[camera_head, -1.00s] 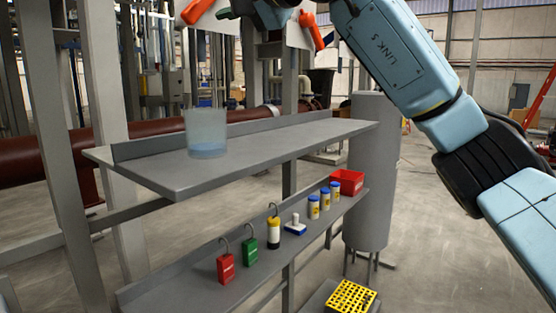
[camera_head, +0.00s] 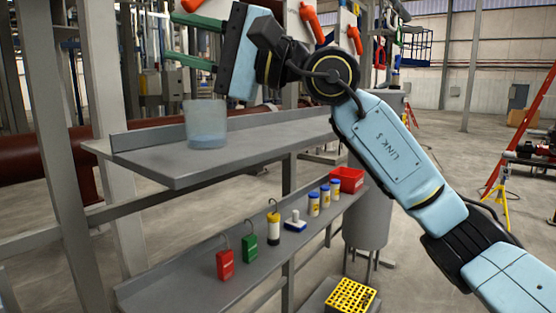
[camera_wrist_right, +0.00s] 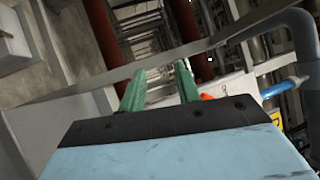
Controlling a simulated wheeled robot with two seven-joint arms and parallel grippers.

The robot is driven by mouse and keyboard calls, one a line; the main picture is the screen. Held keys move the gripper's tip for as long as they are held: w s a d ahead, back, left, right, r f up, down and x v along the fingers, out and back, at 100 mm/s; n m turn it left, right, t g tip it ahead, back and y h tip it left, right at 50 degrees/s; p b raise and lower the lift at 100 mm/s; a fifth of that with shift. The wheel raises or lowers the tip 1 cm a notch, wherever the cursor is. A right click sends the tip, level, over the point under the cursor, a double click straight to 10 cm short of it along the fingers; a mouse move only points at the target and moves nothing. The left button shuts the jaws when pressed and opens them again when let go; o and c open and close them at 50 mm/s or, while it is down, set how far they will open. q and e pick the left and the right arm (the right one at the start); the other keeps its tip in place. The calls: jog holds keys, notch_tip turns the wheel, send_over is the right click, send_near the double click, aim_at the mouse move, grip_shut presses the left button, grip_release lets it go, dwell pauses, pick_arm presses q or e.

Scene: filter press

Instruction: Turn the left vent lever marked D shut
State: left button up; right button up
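An orange lever (camera_head: 192,5) shows at the top edge of the head view, cut off by the frame, just above the upper green finger. Two more orange levers, a middle one (camera_head: 312,22) and a right one (camera_head: 355,38), stand on pale panels further right. No letter D is readable. My right gripper (camera_head: 168,36) points left, its two green fingers spread apart with nothing seen between them. In the right wrist view the gripper (camera_wrist_right: 160,68) is also open, and a small orange piece (camera_wrist_right: 207,97) shows beside the right finger. My left gripper is out of view.
A clear beaker (camera_head: 206,125) with bluish liquid stands on the upper grey shelf (camera_head: 270,142), below my right gripper. The lower shelf holds a red padlock (camera_head: 225,264), a green padlock (camera_head: 250,248), several small containers and a red bin (camera_head: 347,180).

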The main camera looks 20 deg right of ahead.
jog(key=w+d+f+n+t+h, duration=0.2)
jog(key=d+f+n+t+h, duration=0.5)
jog(key=f+n, duration=0.4)
jog(key=w+d+f+n+t+h, duration=0.2)
jog(key=d+f+n+t+h, duration=0.4)
jog(key=f+n, duration=0.5)
jog(key=shift+w+d+f+n+t+h, duration=0.35)
jog(key=shift+n+t+h, duration=1)
jog(key=shift+n, duration=2.25)
jog(key=shift+t+y, duration=0.35)
